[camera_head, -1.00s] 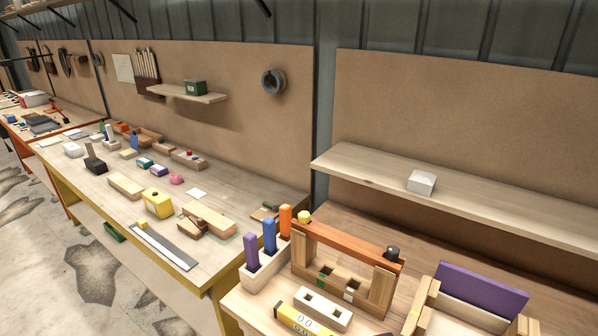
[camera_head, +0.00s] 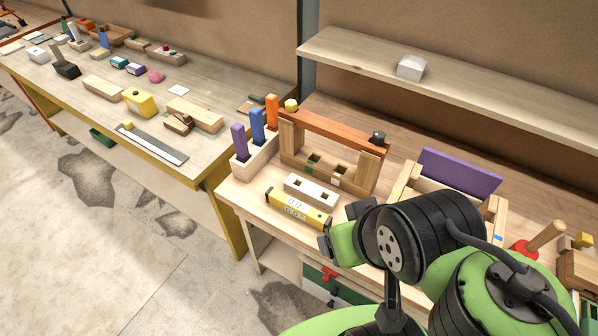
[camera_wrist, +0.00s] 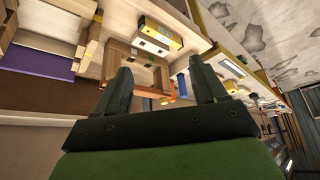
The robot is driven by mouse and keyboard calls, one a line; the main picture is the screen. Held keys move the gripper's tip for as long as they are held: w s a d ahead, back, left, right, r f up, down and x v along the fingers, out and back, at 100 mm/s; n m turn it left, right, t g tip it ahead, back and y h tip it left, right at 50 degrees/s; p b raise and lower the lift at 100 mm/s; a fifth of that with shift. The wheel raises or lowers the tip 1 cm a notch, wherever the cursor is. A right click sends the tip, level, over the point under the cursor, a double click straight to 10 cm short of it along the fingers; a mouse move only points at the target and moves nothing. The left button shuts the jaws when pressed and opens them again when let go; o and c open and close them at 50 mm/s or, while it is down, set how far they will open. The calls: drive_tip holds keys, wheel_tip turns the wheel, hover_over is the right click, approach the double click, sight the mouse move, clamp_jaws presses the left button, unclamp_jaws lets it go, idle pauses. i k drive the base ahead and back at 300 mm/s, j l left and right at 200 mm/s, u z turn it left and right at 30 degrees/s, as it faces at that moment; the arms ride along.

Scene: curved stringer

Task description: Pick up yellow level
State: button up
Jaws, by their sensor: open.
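The yellow level (camera_head: 298,208) lies on the right workbench near its front edge, in front of a white block with square holes (camera_head: 311,190). It also shows in the wrist view (camera_wrist: 160,33), at the top, beyond my fingertips. My gripper (camera_wrist: 160,82) is open and empty in the wrist view, with its two dark fingers apart. A wooden frame with an orange bar shows between and beyond the fingers. In the head view my green and black arm is at the lower right, just right of the level; the fingers cannot be made out there.
A holder with purple, blue and orange handles (camera_head: 254,150) stands left of the wooden frame (camera_head: 331,160). A purple panel (camera_head: 459,172) stands to the right. A shelf (camera_head: 450,88) hangs above. A second workbench (camera_head: 68,95) with blocks is at left.

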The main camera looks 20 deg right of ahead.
sight(320, 221)
drive_tip(key=j+u, duration=0.15)
drive_tip(key=u, duration=0.25)
drive_tip(key=i+j+u, duration=0.1)
drive_tip(key=u, duration=0.3)
drive_tip(key=j+u, duration=0.2)
drive_tip(key=u, duration=0.2)
drive_tip(key=i, duration=0.05)
